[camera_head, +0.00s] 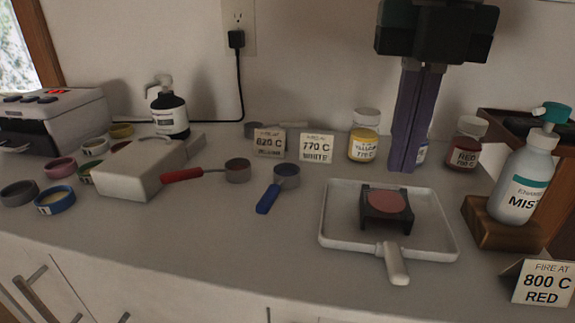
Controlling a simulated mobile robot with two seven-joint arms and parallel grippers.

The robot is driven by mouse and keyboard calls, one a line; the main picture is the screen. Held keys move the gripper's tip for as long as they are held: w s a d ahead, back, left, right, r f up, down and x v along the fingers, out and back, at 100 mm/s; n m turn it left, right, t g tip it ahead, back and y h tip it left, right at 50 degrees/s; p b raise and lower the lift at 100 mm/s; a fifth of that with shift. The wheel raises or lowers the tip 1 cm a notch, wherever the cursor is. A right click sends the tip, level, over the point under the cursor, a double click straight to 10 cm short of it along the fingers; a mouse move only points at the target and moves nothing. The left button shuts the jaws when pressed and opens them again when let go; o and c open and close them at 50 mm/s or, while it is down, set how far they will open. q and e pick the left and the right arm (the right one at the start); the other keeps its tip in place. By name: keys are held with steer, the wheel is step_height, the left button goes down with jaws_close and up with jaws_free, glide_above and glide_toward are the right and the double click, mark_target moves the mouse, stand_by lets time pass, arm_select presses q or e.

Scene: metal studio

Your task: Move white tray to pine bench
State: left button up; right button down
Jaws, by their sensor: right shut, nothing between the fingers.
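The white tray (335,233) sits flat on the grey counter, right of centre, with a short handle toward the front edge. A dark stand (387,222) with a reddish disc (385,201) on top stands in it. My right gripper (402,168) comes down from the top with its long purple fingers shut and empty. In the picture, its tips are just above the tray's back rim, and they partly cover a small jar. I cannot make out a pine bench for certain. My left gripper is not in view.
A pump bottle (522,183) on a wooden block and an "800 C RED" card (543,284) stand right of the tray. Yellow (364,145) and red (466,150) jars stand behind it. Red-handled (182,174) and blue-handled (270,196) sifters lie left. The counter's front left is clear.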

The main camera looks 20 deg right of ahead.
mark_target(387, 223)
step_height(387, 223, down, 10)
steer(key=shift+r+b, duration=0.1)
steer(key=shift+b, duration=0.6)
